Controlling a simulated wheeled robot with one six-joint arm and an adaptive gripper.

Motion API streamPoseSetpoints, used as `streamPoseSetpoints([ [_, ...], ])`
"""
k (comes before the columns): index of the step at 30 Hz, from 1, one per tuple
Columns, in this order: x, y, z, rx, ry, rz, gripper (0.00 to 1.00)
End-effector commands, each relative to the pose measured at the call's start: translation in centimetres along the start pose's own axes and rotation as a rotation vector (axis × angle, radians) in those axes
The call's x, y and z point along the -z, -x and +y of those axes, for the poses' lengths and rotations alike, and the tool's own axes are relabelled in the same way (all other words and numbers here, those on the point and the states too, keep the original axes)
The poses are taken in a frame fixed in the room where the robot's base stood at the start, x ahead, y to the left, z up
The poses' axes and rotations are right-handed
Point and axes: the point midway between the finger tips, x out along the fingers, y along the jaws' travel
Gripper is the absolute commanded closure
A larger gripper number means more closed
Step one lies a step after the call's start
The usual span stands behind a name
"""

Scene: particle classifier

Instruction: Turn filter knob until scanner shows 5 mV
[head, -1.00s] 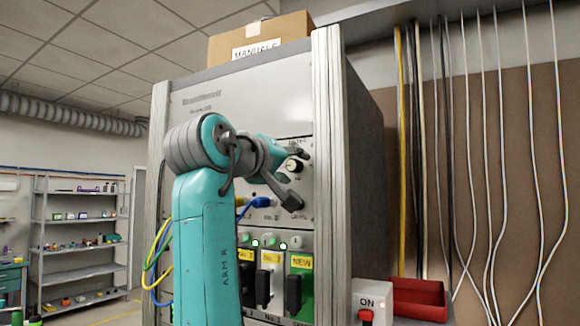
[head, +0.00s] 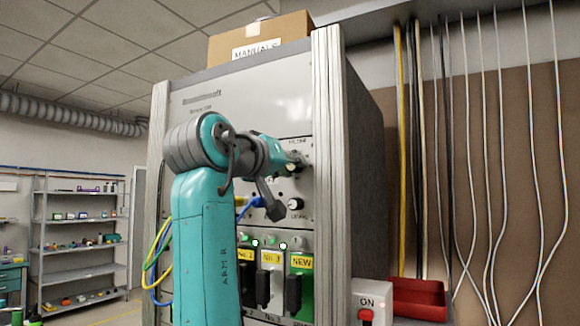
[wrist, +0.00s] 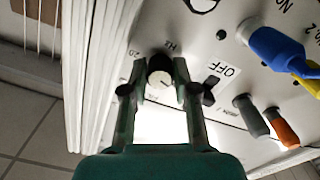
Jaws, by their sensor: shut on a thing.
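The filter knob shows in the wrist view as a black knob with a pale face (wrist: 160,79), on the light panel with small markings around it. My gripper (wrist: 158,91) has one finger on each side of it and is shut on it. In the head view my gripper (head: 293,166) is at the upper right of the cabinet's front panel, just below the "FILTER" lettering, and hides most of the knob. I see no scanner reading in either view.
Below my gripper is the level knob (head: 296,204). A switch by the "OFF" label (wrist: 209,92) sits close to one finger. Blue (wrist: 275,48), grey and orange plugs are nearby. A red bin (head: 419,299) and an "ON" switch box (head: 372,301) stand right of the cabinet.

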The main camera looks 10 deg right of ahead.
Motion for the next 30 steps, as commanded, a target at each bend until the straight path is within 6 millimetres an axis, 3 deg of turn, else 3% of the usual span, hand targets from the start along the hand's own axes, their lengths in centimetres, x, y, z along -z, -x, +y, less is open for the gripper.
streamPoseSetpoints([
  [15,0.07,0.01,-0.09,0.005,-0.372,-0.002,1.00],
  [30,0.10,0.01,-0.10,0.006,-0.472,-0.002,1.00],
])
